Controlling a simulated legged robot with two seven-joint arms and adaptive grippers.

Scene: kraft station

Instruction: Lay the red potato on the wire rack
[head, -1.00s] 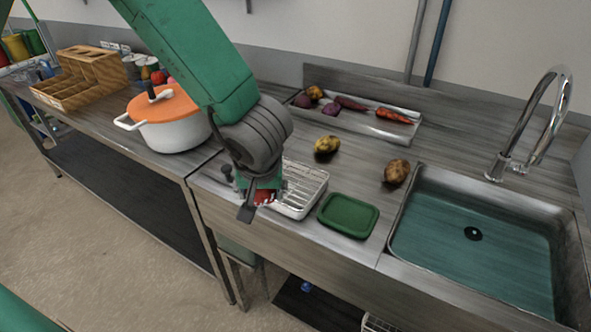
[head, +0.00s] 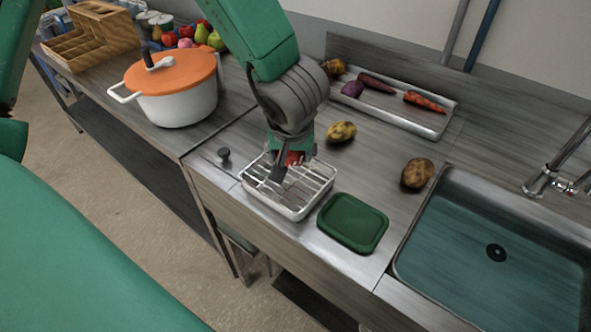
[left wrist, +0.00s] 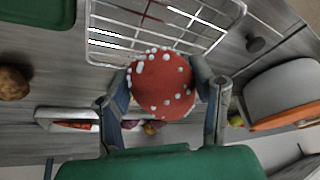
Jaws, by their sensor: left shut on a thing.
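The red potato (left wrist: 162,84) is round and bright red with white spots. My left gripper (head: 284,168) is shut on it, one finger on each side in the left wrist view. In the head view only a small part of the red potato (head: 292,158) shows between the fingers. The wire rack (head: 313,187) sits in a shallow metal tray on the counter, directly below the gripper. The wire rack also shows beyond the potato in the left wrist view (left wrist: 112,42). I cannot tell whether the potato touches the wires. My right gripper is out of view.
A green tray (head: 353,223) lies right of the rack, and a black knob (head: 224,155) stands left of it. A yellow potato (head: 341,131) and a brown potato (head: 417,173) lie behind. A white pot (head: 178,103), a vegetable tray (head: 437,122) and a sink (head: 480,250) surround the area.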

